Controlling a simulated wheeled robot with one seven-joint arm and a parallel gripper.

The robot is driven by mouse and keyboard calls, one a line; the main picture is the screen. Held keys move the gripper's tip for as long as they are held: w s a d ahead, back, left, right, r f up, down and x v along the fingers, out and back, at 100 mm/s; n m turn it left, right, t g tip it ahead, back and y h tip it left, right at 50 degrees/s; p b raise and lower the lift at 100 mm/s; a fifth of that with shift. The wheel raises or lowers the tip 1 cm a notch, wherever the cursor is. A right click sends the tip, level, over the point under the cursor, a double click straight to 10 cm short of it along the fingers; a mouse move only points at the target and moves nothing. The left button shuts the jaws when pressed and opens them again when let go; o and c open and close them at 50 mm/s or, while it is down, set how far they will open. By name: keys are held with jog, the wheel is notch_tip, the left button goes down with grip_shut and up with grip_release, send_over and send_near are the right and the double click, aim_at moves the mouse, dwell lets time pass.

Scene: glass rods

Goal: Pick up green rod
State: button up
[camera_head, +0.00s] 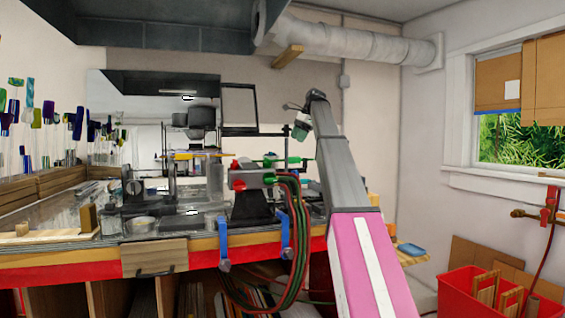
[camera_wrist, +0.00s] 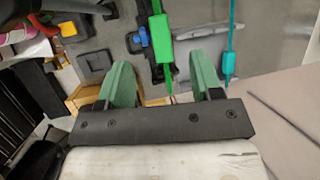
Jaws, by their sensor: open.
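In the wrist view a bright green rod (camera_wrist: 158,42) with a thick block-like middle and thin ends runs up and down the picture. It lies across the gap in line with my gripper (camera_wrist: 163,75). The two green fingers are open, one on each side of the rod's lower part, and nothing is visibly clamped. I cannot tell how far the rod is from the fingers. A teal rod (camera_wrist: 229,62) is to the right, outside the right finger.
A torch (camera_head: 253,182) with red and green parts and hoses stands at the bench's front edge, near my arm. Several coloured glass rods (camera_head: 30,95) stand at the left. A black frame (camera_head: 239,88) is behind. A window (camera_head: 515,150) and red crate (camera_head: 460,291) are right.

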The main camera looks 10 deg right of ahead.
jog(key=x, duration=1)
jog(key=shift+a+f, duration=0.1)
jog(key=shift+f, duration=0.15)
jog(key=c, duration=0.9)
